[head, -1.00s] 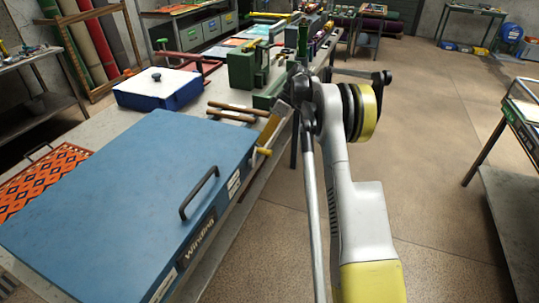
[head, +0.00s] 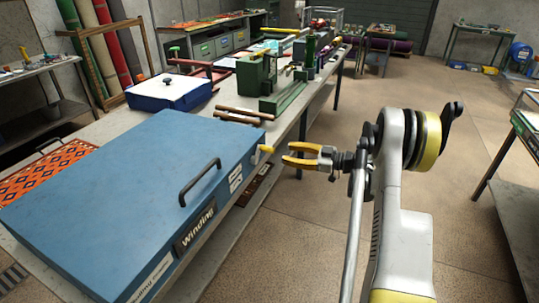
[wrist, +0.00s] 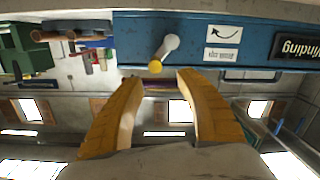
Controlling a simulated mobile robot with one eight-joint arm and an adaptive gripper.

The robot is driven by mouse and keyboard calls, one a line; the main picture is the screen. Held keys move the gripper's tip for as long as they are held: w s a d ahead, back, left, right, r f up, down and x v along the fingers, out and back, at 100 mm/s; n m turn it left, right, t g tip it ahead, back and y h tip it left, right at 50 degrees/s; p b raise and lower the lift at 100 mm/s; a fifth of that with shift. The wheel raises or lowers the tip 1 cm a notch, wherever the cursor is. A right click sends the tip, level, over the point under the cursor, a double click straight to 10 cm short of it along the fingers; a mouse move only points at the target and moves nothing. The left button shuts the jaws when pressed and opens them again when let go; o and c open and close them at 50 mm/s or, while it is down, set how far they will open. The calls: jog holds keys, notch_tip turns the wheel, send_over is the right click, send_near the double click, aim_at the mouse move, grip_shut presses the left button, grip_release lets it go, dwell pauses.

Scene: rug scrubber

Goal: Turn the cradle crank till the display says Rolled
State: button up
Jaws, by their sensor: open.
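The cradle is a large blue box (head: 120,180) on the bench. Its front side carries a dark display (head: 195,229) that reads "Winding"; it also shows in the wrist view (wrist: 299,47). The crank is a short grey arm (wrist: 169,46) with a yellow knob (wrist: 155,67), angled down to the left in the wrist view. In the head view its yellow knob (head: 266,149) sticks out near the box's far end. My gripper (head: 287,154) is open and empty, its yellow fingers facing the knob with a small gap. In the wrist view the knob lies just beyond the fingertips (wrist: 158,80).
A label with a curved arrow (wrist: 223,34) is beside the crank. A black handle (head: 199,182) is on the blue box. Wooden rods (head: 240,112), a green clamp stand (head: 256,76) and a white-topped blue box (head: 172,92) lie beyond.

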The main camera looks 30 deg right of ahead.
aim_at(261, 147)
jog(key=shift+t, duration=0.6)
jog(key=b+x, duration=0.1)
jog(key=x, duration=0.1)
jog(key=b+x, duration=0.1)
jog(key=x, duration=0.2)
jog(key=f+b+x, duration=0.1)
jog(key=x, duration=0.1)
jog(key=shift+w+f, duration=0.1)
jog(key=shift+w, duration=0.35)
jog(key=shift+w+a+b, duration=0.3)
jog(key=shift+w, duration=0.05)
grip_shut()
